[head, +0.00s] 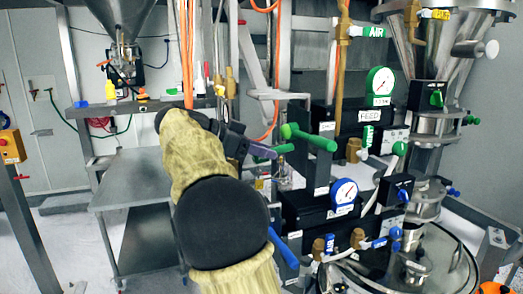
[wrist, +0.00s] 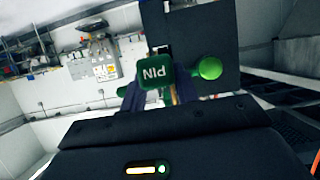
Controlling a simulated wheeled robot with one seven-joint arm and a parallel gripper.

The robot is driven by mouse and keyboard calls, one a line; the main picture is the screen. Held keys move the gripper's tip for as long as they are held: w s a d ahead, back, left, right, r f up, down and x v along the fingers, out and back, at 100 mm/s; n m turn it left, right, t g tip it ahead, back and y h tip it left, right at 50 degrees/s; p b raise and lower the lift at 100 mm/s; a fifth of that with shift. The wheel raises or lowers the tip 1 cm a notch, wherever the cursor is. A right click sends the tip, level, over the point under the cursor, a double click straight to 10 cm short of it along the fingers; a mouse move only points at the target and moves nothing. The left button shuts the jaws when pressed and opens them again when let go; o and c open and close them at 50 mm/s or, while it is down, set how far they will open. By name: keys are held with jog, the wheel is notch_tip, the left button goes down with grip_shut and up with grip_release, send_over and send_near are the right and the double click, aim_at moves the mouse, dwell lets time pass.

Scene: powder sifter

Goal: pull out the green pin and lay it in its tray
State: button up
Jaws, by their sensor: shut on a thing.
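My gripper (head: 265,152) reaches toward the black valve housing in the middle of the head view, its purple-grey fingertips at a small green piece. In the wrist view, my gripper (wrist: 160,92) is shut on the green pin, whose square green tag (wrist: 153,73) reads "PIN" upside down. The pin (head: 285,148) shows as a short green bit beyond the fingertips in the head view. Its shaft is mostly hidden, so I cannot tell whether it is still seated. I cannot make out its tray in either view.
A thick green handle (head: 310,136) is just above and beside my fingertips; its round end (wrist: 209,68) shows in the wrist view. Gauges, valves and hoses crowd the right side. A steel bench (head: 135,180) stands at left, with small coloured things on its upper shelf (head: 150,104).

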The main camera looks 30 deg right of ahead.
jog(key=shift+a, duration=0.1)
jog(key=shift+w+a, duration=0.35)
jog(key=shift+a, duration=0.4)
jog(key=shift+w+a, duration=0.2)
jog(key=shift+a, duration=0.85)
jog(key=shift+w+a, duration=0.15)
jog(key=shift+a, duration=0.85)
jog(key=w+a+p, duration=0.1)
jog(key=a, duration=0.6)
jog(key=shift+w, duration=0.35)
jog(key=shift+r, duration=0.1)
notch_tip(320, 180, up, 18)
jog(key=p, duration=1.4)
dwell(1.3)
